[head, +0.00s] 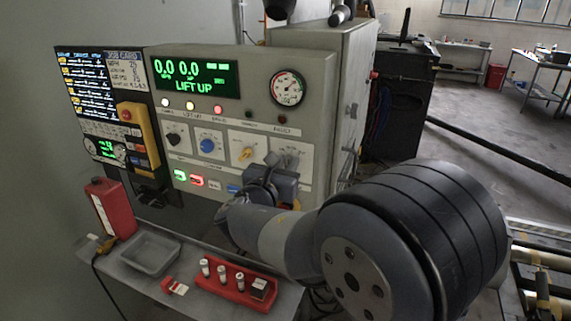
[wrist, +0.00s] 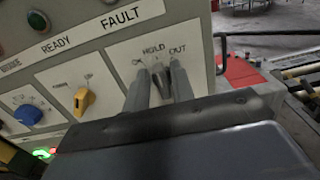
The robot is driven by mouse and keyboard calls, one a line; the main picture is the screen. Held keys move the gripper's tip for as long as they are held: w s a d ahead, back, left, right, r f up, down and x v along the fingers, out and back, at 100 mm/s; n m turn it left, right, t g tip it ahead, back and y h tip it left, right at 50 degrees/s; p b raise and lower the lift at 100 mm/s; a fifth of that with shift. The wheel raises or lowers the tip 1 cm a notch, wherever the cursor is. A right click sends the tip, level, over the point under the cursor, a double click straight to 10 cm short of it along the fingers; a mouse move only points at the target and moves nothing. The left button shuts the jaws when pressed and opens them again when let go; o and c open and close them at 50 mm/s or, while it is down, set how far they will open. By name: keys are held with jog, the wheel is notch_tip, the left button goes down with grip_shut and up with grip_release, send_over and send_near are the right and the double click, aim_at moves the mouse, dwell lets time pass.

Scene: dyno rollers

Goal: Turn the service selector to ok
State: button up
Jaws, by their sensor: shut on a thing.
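The service selector (wrist: 161,77) is a small dark knob on a white plate, marked OK, HOLD and OUT above it in the wrist view. My gripper (wrist: 160,68) is shut on it, one finger on either side. The fingers and the gripper body cover much of the knob, so I cannot tell for sure which mark it points to. In the head view my gripper (head: 271,181) is at the right-hand plate of the control panel (head: 314,120), and the knob is hidden behind it.
A yellow knob (wrist: 83,100) and a blue knob (wrist: 28,115) sit left of the selector. Below the panel, a shelf holds a grey tray (head: 151,253), a red rack (head: 236,286) with small bottles and a red canister (head: 111,208). The display reads LIFT UP.

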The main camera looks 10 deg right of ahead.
jog(key=shift+c, duration=0.6)
jog(key=shift+r+n+p, duration=0.1)
jog(key=shift+n+p, duration=0.3)
jog(key=shift+w+a+f+n+p, duration=0.1)
jog(key=shift+n+p, duration=0.9)
jog(key=shift+n, duration=0.2)
jog(key=shift+w+a+f+n+p, duration=0.1)
jog(key=shift+n+p, duration=0.95)
jog(key=shift+n, duration=0.15)
jog(key=shift+w+a+n+p, duration=0.1)
jog(key=shift+n+p, duration=0.9)
jog(key=shift+n, duration=0.2)
jog(key=shift+f, duration=0.1)
jog(key=o, duration=0.7)
jog(key=shift+s, duration=0.1)
